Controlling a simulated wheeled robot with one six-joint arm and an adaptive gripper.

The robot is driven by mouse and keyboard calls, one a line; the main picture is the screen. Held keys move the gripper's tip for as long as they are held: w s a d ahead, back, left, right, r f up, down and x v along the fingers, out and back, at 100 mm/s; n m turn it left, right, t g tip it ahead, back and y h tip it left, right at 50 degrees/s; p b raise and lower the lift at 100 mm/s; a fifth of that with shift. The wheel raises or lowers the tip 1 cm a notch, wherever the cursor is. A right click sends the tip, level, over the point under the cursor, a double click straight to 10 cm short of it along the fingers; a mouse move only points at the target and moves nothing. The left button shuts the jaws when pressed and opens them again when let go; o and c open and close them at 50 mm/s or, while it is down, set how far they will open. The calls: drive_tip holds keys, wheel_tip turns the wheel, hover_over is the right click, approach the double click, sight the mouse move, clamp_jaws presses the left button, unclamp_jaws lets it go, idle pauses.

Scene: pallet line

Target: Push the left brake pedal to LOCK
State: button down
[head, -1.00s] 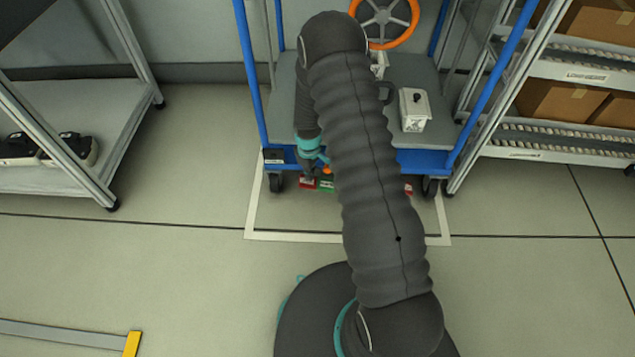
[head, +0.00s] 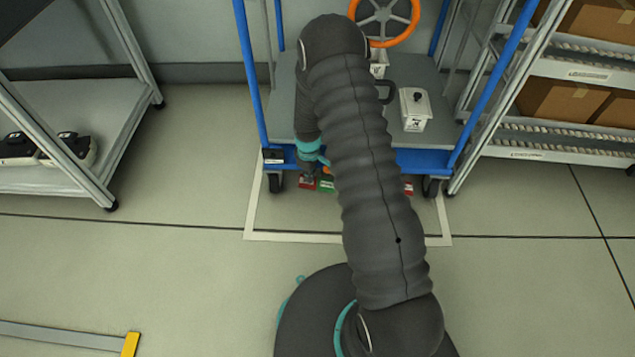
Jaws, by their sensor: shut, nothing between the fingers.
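The left brake pedal (head: 307,183) shows as a small red piece low at the front of the blue cart, beside a green piece (head: 327,186). My gripper (head: 308,174) is shut and empty, pointing down at the cart's front edge, right at the red piece. From this angle I cannot tell whether it touches the pedal or how far the pedal is tilted. A bit of red (head: 408,188) on the right shows past my arm, which hides the middle of the cart's front.
The blue cart (head: 425,160) stands inside a white floor outline, carrying a white box (head: 415,109) and an orange handwheel (head: 384,20). Racks stand left (head: 70,120) and right (head: 575,140). The floor in front is mostly clear; a yellow-ended bar (head: 130,344) lies lower left.

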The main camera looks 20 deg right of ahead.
drive_tip(key=shift+f+b, duration=0.5)
drive_tip(key=shift+f, duration=0.2)
idle(0.4)
drive_tip(key=shift+r, duration=0.1)
drive_tip(key=shift+r+p, duration=1.8)
drive_tip(key=shift+r, duration=1.65)
